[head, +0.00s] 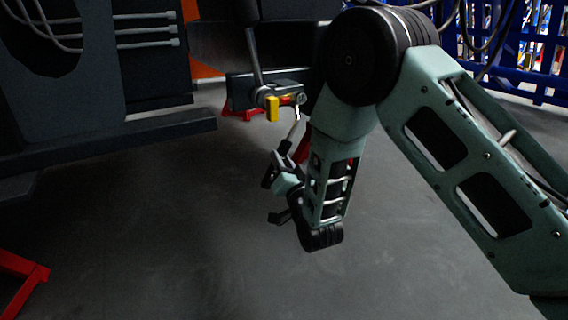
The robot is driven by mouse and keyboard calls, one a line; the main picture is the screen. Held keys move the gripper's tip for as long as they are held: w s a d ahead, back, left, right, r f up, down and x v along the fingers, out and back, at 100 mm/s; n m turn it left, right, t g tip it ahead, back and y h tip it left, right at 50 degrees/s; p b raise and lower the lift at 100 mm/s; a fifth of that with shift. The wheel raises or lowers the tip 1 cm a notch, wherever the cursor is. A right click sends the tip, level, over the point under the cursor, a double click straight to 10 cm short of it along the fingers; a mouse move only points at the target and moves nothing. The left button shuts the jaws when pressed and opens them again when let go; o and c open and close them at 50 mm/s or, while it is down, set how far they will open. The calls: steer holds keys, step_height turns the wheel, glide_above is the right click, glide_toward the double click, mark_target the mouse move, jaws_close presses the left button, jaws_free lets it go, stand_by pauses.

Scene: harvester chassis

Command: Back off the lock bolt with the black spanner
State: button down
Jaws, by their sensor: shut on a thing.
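My gripper (278,167) is shut on a slim tool that looks like the spanner (293,130). The spanner rises from the jaws, with a dark lower part, a paler shaft and a small light head at its top. The head is just right of a yellow part (272,108) on a dark grey block (240,92). I cannot tell whether the head touches anything there. A lock bolt cannot be made out clearly; it may be hidden by the yellow part or the spanner head.
A dark rod (254,52) slants above the yellow part. A red stand (237,114) is under the block. The dark chassis ledge (140,127) juts out at left, and another red stand (22,270) is at lower left. Blue racking (540,80) stands back right. The floor below is clear.

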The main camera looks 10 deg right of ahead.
steer(key=shift+w+a, duration=0.15)
steer(key=shift+w, duration=0.35)
steer(key=d+n, duration=0.1)
steer(key=w+d+f+n+y, duration=0.1)
steer(key=n, duration=0.1)
steer(key=shift+d+f+b, duration=0.1)
steer(key=shift+d+b, duration=0.2)
stand_by(0.5)
steer(key=shift+w+d+f+n+y, duration=0.2)
steer(key=shift+w+d+n+y, duration=0.1)
steer(key=shift+d+n, duration=0.4)
steer(key=shift+w+d+f+n+y, duration=0.15)
steer(key=shift+d+n+y, duration=0.15)
steer(key=shift+d+n, duration=0.4)
steer(key=shift+w+d+n+y, duration=0.25)
steer(key=shift+d+n+y, duration=0.05)
steer(key=shift+d+n, duration=0.45)
steer(key=shift+w+d+n+y, duration=0.2)
steer(key=shift+d+n+y, duration=0.1)
steer(key=shift+d+n, duration=0.45)
